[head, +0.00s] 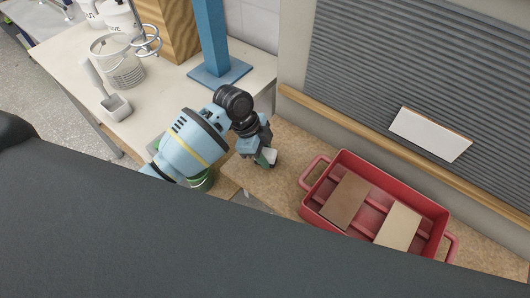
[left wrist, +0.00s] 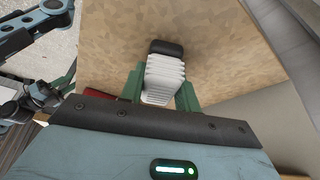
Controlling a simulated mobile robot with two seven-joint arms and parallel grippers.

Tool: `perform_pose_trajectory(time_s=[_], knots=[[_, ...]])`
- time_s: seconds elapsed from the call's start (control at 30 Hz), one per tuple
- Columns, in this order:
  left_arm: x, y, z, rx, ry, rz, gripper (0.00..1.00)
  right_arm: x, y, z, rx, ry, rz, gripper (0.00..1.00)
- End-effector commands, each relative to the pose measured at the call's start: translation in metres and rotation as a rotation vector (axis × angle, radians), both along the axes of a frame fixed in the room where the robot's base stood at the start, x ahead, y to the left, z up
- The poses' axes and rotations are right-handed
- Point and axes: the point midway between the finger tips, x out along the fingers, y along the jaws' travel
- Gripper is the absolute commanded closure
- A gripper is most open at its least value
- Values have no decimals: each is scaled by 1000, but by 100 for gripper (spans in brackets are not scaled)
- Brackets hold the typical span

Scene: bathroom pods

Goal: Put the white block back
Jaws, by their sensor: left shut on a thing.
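My left gripper (head: 266,158) is over the near left part of the speckled tan counter, left of the red tray. It is shut on the white block (head: 270,155), of which only a small part shows in the head view. In the left wrist view the white block (left wrist: 165,78) is ribbed, with a dark rounded end beyond it, and sits between the two green fingers of the left gripper (left wrist: 160,88). I cannot tell whether the block touches the counter. I do not see my right gripper.
The red tray (head: 335,158) holds a brown board (head: 346,200) and a beige board (head: 398,226). A blue post (head: 214,45) stands on the white table behind, with a white bucket (head: 118,62) and a scoop (head: 113,106) to the left. A grey shutter rises behind the counter.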

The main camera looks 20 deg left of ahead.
Motion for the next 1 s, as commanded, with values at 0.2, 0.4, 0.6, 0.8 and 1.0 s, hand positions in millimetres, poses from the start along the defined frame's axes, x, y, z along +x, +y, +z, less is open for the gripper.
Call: perform_pose_trajectory(time_s=[0.2,0.4,0.6,0.8,1.0], knots=[[0,0,-2,0,0,0,61,0,1,0,3,1,-3,64],[0,0,-2,0,0,0,46,0,1,0,3,1,-3,64],[0,0,-1,0,0,0,46,0,1,0,3,0,-3,64],[1,6,16,-1,-5,1,46,3,0,4,0,-9,0,64],[1,21,53,0,-8,1,46,8,-3,9,-8,-24,7,64]])
